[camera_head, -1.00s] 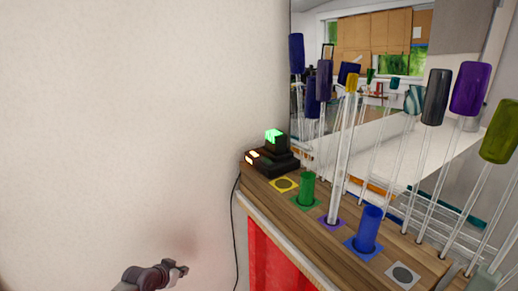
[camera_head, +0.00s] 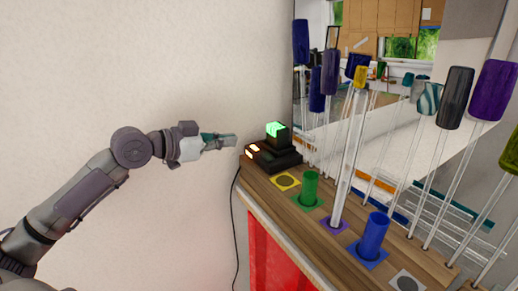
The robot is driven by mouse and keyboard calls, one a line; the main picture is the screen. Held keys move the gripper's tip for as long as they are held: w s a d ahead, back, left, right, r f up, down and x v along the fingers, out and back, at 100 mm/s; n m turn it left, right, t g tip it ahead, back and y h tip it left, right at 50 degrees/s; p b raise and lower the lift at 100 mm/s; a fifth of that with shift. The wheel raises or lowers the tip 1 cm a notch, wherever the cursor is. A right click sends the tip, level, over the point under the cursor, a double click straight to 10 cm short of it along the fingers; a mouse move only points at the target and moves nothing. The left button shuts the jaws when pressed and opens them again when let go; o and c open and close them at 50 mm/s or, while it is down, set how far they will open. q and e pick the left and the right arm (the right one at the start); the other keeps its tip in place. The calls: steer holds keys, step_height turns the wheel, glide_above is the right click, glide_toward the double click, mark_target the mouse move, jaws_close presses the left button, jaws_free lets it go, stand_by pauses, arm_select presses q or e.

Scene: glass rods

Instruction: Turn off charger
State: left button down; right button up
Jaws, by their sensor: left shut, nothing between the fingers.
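The charger (camera_head: 273,154) is a black box with a raised block on the far left corner of the wooden shelf. A green light (camera_head: 276,129) glows on top of its block and an orange light (camera_head: 252,148) glows at its left front. My left gripper (camera_head: 234,140) is shut and empty. It appears just left of the charger in the picture, at about the height of the orange light, with a small gap between them. My right gripper is not in view.
The wooden shelf (camera_head: 272,196) holds a green cup (camera_head: 310,187), a blue cup (camera_head: 373,236) and several upright glass rods with coloured tops, one yellow-topped (camera_head: 347,165). A black cord (camera_head: 235,220) hangs at the shelf's left end.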

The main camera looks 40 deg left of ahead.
arm_select(q)
steer(key=shift+w, duration=0.1)
steer(key=p, duration=0.4)
glide_above(268, 157)
steer(key=s+a, duration=0.1)
steer(key=s, duration=0.1)
steer(key=shift+f, duration=1.25)
steer(key=shift+w+a+f+p, duration=0.15)
steer(key=shift+f+p, duration=0.1)
steer(key=shift+f, duration=0.4)
steer(key=shift+s+a+f+p, duration=0.1)
steer(key=shift+a+f+p, duration=0.1)
steer(key=shift+f, duration=0.5)
steer(key=shift+w+a+f+p, duration=0.1)
steer(key=shift+f+p, duration=0.15)
steer(key=shift+f, duration=0.4)
